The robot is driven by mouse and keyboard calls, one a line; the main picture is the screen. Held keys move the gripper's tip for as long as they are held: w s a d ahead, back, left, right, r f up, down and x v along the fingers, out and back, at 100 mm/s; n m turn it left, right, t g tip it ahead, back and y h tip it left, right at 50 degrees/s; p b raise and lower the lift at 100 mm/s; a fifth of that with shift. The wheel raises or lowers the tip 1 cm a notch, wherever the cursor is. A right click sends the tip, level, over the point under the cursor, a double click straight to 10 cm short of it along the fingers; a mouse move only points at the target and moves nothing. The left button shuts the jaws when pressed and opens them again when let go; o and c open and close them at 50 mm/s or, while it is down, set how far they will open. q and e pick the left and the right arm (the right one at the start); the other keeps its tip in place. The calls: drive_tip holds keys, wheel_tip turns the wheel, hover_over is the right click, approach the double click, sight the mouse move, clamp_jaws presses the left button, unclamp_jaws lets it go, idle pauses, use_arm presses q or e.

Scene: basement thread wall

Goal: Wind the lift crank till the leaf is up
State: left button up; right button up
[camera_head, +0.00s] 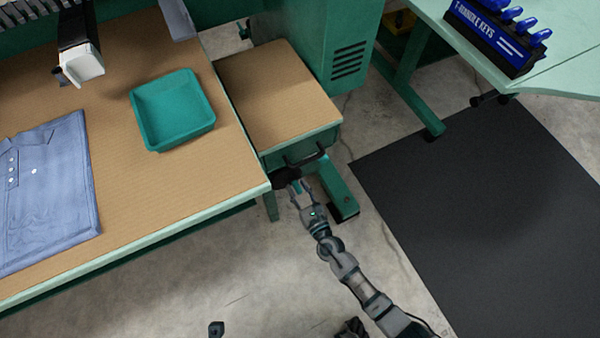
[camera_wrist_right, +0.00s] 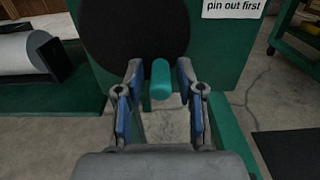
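The crank shows as a black disc (camera_head: 285,178) by the table corner in the head view. In the right wrist view the black disc (camera_wrist_right: 125,40) is large, and a teal grip (camera_wrist_right: 160,80) sticks out from it toward me. My right gripper (camera_head: 296,187) is at the crank. In the right wrist view its two fingers (camera_wrist_right: 159,84) stand either side of the teal grip, with a visible gap on each side. It is open and not closed on the grip. I cannot tell which surface is the leaf.
A teal tray (camera_head: 172,138) and a folded blue shirt (camera_head: 45,190) lie on the table. A dark mat (camera_head: 480,210) covers floor at right.

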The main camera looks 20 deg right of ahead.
clamp_jaws()
